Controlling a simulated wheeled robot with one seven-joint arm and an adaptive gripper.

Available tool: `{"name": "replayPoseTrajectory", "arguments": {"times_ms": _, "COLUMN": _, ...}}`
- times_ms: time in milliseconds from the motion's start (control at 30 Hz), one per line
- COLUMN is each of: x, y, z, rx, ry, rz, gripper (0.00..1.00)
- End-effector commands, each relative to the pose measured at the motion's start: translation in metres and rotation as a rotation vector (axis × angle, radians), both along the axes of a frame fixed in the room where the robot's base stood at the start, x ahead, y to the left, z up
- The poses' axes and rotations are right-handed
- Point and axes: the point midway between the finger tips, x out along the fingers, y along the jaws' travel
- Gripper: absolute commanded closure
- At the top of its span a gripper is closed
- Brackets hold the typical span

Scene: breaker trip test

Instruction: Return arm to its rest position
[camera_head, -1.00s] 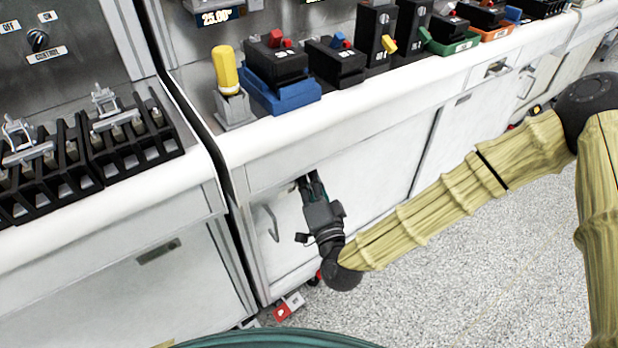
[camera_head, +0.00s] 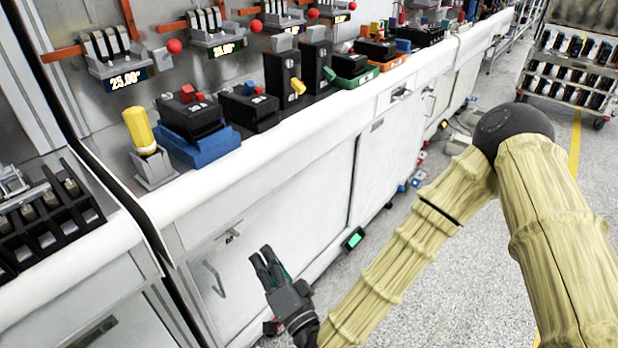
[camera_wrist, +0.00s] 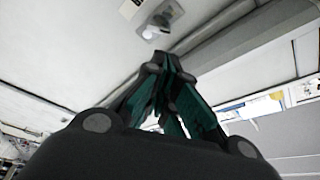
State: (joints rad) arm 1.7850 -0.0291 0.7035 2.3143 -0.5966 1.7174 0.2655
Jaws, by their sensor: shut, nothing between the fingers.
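My gripper (camera_head: 268,263) is low in front of the white cabinet doors (camera_head: 265,215), below the bench edge, in the head view. It points up and to the left in that picture, and its fingers are together and empty. The wrist view also shows my gripper (camera_wrist: 165,70), with dark fingers and green pads meeting near the tip. Beyond the fingertips in that view is a metal fitting (camera_wrist: 158,22) on a pale surface. My arm, in a tan ribbed cover, reaches from the right edge down to the gripper.
Above is the bench's white front edge (camera_head: 225,168), carrying a yellow-handled device (camera_head: 139,130), a black breaker on a blue base (camera_head: 193,120) and several others. A cabinet handle (camera_head: 214,279) is left of my gripper. A loaded cart (camera_head: 577,70) stands far right.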

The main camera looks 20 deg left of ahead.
Motion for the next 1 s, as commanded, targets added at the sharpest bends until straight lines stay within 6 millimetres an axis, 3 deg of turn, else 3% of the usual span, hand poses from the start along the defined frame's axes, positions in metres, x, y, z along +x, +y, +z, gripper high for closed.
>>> {"name": "replayPoseTrajectory", "arguments": {"times_ms": 167, "x": 0.000, "y": -0.004, "z": -0.012, "rx": -0.039, "ry": 0.013, "rz": 0.003, "gripper": 1.00}}
{"name": "replayPoseTrajectory", "arguments": {"times_ms": 267, "x": -0.001, "y": -0.016, "z": -0.043, "rx": -0.138, "ry": 0.047, "rz": 0.011, "gripper": 1.00}}
{"name": "replayPoseTrajectory", "arguments": {"times_ms": 367, "x": -0.004, "y": -0.040, "z": -0.089, "rx": -0.287, "ry": 0.106, "rz": 0.024, "gripper": 1.00}}
{"name": "replayPoseTrajectory", "arguments": {"times_ms": 500, "x": -0.015, "y": -0.087, "z": -0.155, "rx": -0.506, "ry": 0.208, "rz": 0.044, "gripper": 1.00}}
{"name": "replayPoseTrajectory", "arguments": {"times_ms": 700, "x": -0.041, "y": -0.168, "z": -0.234, "rx": -0.789, "ry": 0.374, "rz": 0.074, "gripper": 1.00}}
{"name": "replayPoseTrajectory", "arguments": {"times_ms": 900, "x": -0.081, "y": -0.261, "z": -0.290, "rx": -1.035, "ry": 0.569, "rz": 0.104, "gripper": 1.00}}
{"name": "replayPoseTrajectory", "arguments": {"times_ms": 1000, "x": -0.104, "y": -0.308, "z": -0.309, "rx": -1.139, "ry": 0.674, "rz": 0.117, "gripper": 1.00}}
